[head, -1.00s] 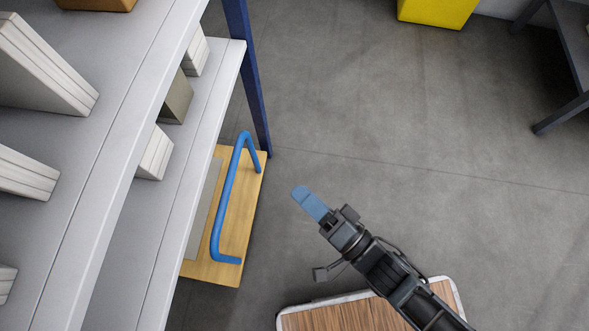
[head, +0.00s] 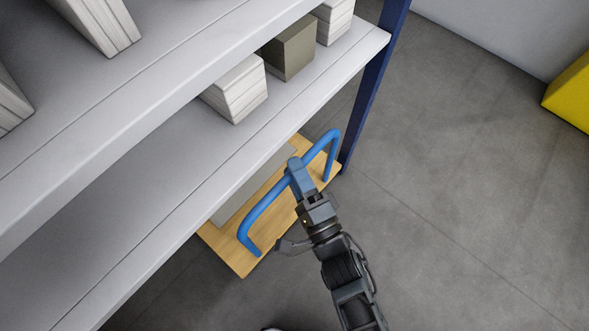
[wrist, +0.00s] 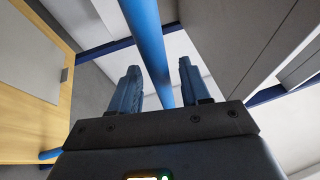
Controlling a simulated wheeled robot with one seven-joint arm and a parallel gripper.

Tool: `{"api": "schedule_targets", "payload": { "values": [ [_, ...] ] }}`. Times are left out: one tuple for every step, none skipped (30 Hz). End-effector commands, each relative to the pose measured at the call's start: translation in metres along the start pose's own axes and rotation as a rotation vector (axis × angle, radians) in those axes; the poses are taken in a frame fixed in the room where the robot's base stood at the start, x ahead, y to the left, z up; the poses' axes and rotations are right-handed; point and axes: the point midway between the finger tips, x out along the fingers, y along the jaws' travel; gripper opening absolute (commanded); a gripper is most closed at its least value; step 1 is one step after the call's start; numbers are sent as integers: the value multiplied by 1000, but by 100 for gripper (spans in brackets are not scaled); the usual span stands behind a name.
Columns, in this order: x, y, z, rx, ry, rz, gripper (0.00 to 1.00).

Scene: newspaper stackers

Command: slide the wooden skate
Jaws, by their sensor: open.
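The wooden skate (head: 233,255) is a light wooden board on the floor, partly under the grey shelf. A blue tubular handle (head: 268,208) stands up from it along its outer edge. A flat grey panel (head: 243,193) lies on the board, partly hidden by the shelf. My gripper (head: 298,172) is at the middle of the handle in the head view. In the wrist view, its two blue fingers (wrist: 157,88) are apart, and the blue handle bar (wrist: 147,45) runs through the view between them. I cannot tell whether a finger touches the bar. The board (wrist: 30,110) shows at the left.
The grey shelf (head: 170,150) overhangs the skate and bears white stacks (head: 237,90) and a dark box (head: 291,48). A blue post (head: 375,85) stands close beyond the skate's far end. Open floor (head: 460,200) lies to the right, with a yellow box (head: 572,92) at the edge.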

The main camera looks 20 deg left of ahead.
Motion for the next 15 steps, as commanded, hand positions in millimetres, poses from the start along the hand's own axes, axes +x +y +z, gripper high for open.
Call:
{"api": "schedule_targets", "payload": {
  "values": [
    [4,1,0,0,0,0,46],
    [5,1,0,1,0,1,46],
    [7,1,0,1,1,1,46],
    [8,1,0,1,1,1,46],
    [8,0,0,1,1,1,46],
    [9,0,0,1,1,1,46],
    [9,0,0,1,1,1,46],
    [9,0,0,1,1,2,46],
    [9,0,0,0,1,2,46],
    [9,0,0,0,1,2,46],
    [9,0,0,0,1,1,46],
    [9,0,0,0,1,1,45],
    [9,0,0,0,1,1,43],
    [9,0,0,0,1,1,40],
    [9,0,0,0,1,1,36]
  ]
}}
